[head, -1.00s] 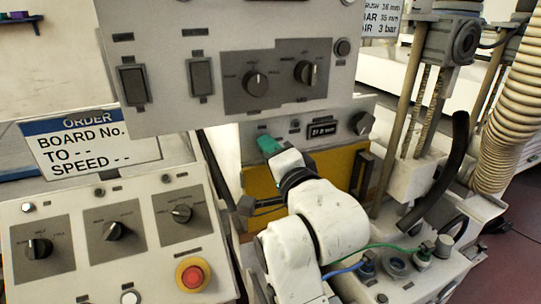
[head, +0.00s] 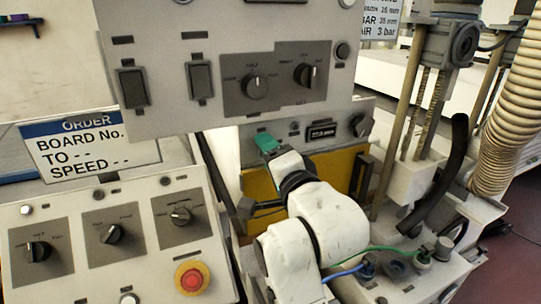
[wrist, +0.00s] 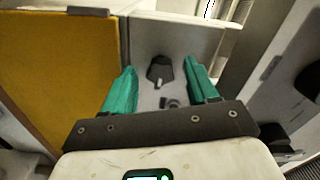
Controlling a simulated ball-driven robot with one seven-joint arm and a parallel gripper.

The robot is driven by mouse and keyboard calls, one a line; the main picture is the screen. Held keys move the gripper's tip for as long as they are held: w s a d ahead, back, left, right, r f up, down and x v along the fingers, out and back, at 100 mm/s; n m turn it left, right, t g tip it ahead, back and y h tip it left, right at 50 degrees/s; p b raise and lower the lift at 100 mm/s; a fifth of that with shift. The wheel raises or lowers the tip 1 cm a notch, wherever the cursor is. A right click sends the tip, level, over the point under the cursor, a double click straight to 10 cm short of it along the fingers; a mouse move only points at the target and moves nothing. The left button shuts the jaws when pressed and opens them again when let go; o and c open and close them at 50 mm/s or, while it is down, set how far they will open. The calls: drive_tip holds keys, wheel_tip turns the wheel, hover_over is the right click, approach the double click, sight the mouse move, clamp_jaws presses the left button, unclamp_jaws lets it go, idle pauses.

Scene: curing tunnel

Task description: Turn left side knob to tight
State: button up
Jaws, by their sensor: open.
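In the wrist view a dark knob (wrist: 160,71) sits on a pale grey panel (wrist: 146,40), between and beyond my two green fingers. A small dark part lies just below it. My gripper (wrist: 162,88) is open, one finger to each side of the knob, with nothing held; whether a finger touches the knob I cannot tell. In the head view my gripper (head: 266,142) is by the left part of the lower grey panel, above the yellow panel. I cannot make out this knob there. The setting it points to is not readable.
The yellow panel (head: 262,185) lies close beside the gripper. A large switch panel (head: 160,50) hangs above it. A sloping console (head: 60,275) with knobs and a red button (head: 192,279) stands at left. A ribbed hose (head: 500,120) and posts are at right.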

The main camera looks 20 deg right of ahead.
drive_tip(key=shift+s, duration=0.1)
drive_tip(key=s+b, duration=0.1)
drive_tip(key=s, duration=0.9)
drive_tip(key=shift+s+b, duration=0.3)
drive_tip(key=shift+b, duration=0.1)
